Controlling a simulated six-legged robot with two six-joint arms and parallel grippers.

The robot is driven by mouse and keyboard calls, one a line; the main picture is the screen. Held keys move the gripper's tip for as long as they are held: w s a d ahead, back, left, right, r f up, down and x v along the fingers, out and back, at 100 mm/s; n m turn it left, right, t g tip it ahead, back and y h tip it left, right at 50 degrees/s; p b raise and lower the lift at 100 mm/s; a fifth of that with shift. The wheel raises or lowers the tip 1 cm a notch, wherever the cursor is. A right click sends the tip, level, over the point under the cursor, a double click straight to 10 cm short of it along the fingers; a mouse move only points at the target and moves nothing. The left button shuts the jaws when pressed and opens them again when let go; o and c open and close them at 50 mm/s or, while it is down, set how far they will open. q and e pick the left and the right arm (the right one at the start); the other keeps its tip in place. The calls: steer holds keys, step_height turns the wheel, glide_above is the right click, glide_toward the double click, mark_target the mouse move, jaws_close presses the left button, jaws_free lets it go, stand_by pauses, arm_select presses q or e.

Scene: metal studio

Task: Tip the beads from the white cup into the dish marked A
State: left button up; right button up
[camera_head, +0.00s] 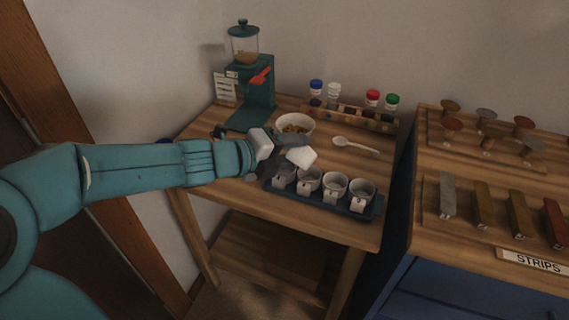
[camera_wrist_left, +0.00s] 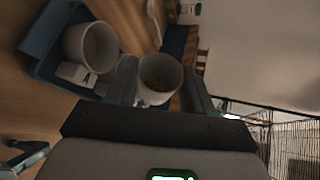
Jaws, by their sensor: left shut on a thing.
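My left gripper (camera_head: 284,147) is shut on the white cup (camera_head: 301,157), held above the left end of the blue tray (camera_head: 321,203). In the left wrist view the cup (camera_wrist_left: 146,97) sits between the fingers, and brown beads (camera_wrist_left: 160,84) show inside it. It looks tilted in the head view. The white dish marked A (camera_wrist_left: 97,48) stands in the tray beside the held cup in the wrist view, with its tag (camera_wrist_left: 76,74) readable; its visible inside looks empty. In the head view the tags are too small to read. My right gripper is not in view.
Several white dishes stand in a row in the tray, including one at the right end (camera_head: 363,187). A bowl (camera_head: 296,119), a spoon (camera_head: 356,147), a dispenser (camera_head: 250,85) and a rack of small bottles (camera_head: 350,115) stand behind. A cabinet with strips (camera_head: 483,204) is at the right.

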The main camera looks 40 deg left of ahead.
arm_select(q)
steer(key=shift+a+n+t+h+p, duration=0.3)
steer(key=shift+a+n+h+p, duration=0.4)
steer(key=shift+n+p, duration=0.45)
steer(key=shift+a+r+n+t+h+p, duration=0.1)
steer(key=shift+a+n+t+h+p, duration=0.3)
steer(key=shift+p, duration=0.55)
stand_by(0.5)
steer(key=shift+d, duration=0.2)
